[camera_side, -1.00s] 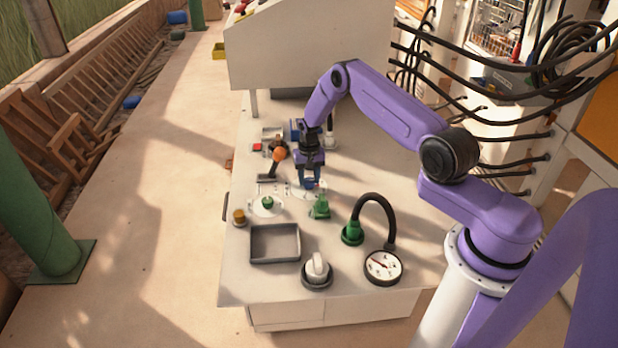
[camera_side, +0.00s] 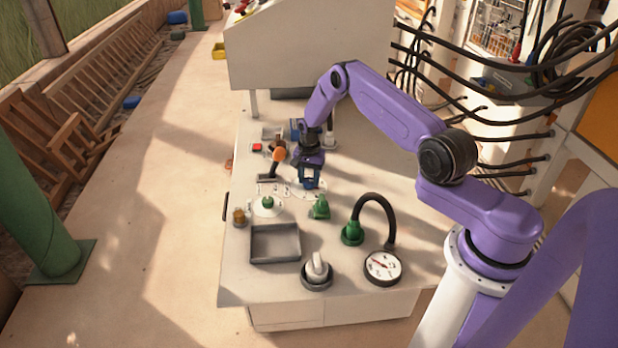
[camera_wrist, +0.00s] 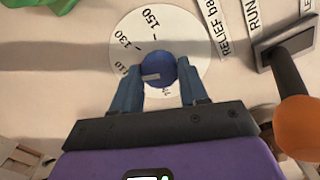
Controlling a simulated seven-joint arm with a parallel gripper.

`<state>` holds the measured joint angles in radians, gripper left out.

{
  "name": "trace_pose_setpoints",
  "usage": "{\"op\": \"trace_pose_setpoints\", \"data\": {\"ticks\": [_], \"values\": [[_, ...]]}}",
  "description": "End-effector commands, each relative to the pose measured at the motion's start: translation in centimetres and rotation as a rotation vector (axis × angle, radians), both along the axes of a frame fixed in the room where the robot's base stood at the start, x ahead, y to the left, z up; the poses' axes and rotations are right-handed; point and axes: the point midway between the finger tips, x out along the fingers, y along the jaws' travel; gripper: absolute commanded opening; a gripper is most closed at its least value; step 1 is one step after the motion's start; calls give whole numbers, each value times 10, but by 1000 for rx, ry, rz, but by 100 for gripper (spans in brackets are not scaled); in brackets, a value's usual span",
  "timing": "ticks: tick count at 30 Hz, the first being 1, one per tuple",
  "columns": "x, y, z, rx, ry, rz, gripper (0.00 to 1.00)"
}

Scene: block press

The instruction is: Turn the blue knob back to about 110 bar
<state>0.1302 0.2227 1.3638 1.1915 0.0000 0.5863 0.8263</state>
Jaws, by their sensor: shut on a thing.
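The blue knob (camera_wrist: 158,70) sits on a round white dial plate (camera_wrist: 186,42) in the wrist view. The figures 110, 130 and 150 show on the plate; other figures are hidden by my fingers. The knob's pale pointer line points left, near the 110 figure and perhaps slightly below it. My gripper (camera_wrist: 160,80) is shut on the knob, one blue finger on each side. In the side view my gripper (camera_side: 309,184) is down at the panel, and the knob is mostly hidden by its fingers.
An orange-knobbed lever (camera_side: 279,154) stands close left of my gripper. A green valve (camera_side: 319,208), a green-capped dial (camera_side: 267,203), a grey tray (camera_side: 275,244) and a round gauge (camera_side: 383,267) with a black hose stand nearer the front. The sloped cabinet is behind.

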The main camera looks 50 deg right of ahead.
Motion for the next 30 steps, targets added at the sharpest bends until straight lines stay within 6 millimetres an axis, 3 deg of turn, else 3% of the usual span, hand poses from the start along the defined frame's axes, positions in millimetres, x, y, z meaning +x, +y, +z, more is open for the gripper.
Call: {"op": "trace_pose_setpoints", "data": {"ticks": [9, 10, 12, 23, 30], "values": [[0, 0, 0, 0, 0, 0, 13], [0, 0, 0, 0, 0, 0, 53], [0, 0, 0, 0, 0, 0, 69], [0, 0, 4, -1, -1, 1, 69], [1, 0, 34, -1, -3, 1, 69]]}}
